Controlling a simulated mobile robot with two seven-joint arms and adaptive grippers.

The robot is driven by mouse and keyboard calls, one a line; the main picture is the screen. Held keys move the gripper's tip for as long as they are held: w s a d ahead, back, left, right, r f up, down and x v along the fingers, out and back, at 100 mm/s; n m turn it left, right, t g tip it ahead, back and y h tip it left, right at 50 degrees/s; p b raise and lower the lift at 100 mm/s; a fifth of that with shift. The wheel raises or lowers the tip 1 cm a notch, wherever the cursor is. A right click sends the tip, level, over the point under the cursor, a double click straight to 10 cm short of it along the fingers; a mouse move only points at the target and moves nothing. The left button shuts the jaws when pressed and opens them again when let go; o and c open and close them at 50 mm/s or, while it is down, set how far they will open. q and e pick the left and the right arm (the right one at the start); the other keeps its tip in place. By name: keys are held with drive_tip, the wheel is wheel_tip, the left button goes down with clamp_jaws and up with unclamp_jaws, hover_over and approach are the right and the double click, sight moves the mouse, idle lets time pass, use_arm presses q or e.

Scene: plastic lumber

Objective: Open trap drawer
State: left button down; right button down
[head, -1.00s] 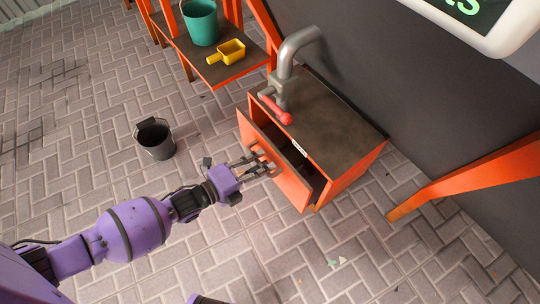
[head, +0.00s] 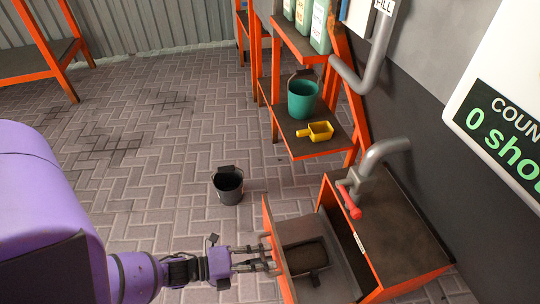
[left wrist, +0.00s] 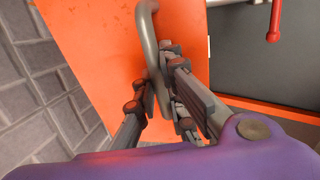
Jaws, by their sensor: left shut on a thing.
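The trap drawer (head: 278,252) has an orange front and is pulled well out of its orange cabinet (head: 405,232) with a dark top. Inside the drawer lies a dark, box-like thing (head: 304,257). My left gripper (head: 272,258) is at the drawer front, on its outer side. In the left wrist view my left gripper (left wrist: 155,100) has its fingers around the grey curved handle (left wrist: 147,32) on the orange front, shut on it. My right gripper is not in view.
A grey pipe with a red lever (head: 349,201) stands on the cabinet. A black bucket (head: 228,187) is on the brick floor, left of the drawer. An orange shelf behind holds a green bucket (head: 302,101) and a yellow scoop (head: 316,131). Open floor lies to the left.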

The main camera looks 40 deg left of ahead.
use_arm(q)
drive_tip(key=c, duration=1.8)
unclamp_jaws()
drive_tip(key=shift+s+a, duration=0.2)
drive_tip(key=v, duration=1.1)
drive_tip(key=shift+s, duration=0.35)
drive_tip(key=shift+w+a, duration=0.1)
drive_tip(key=shift+a, duration=0.05)
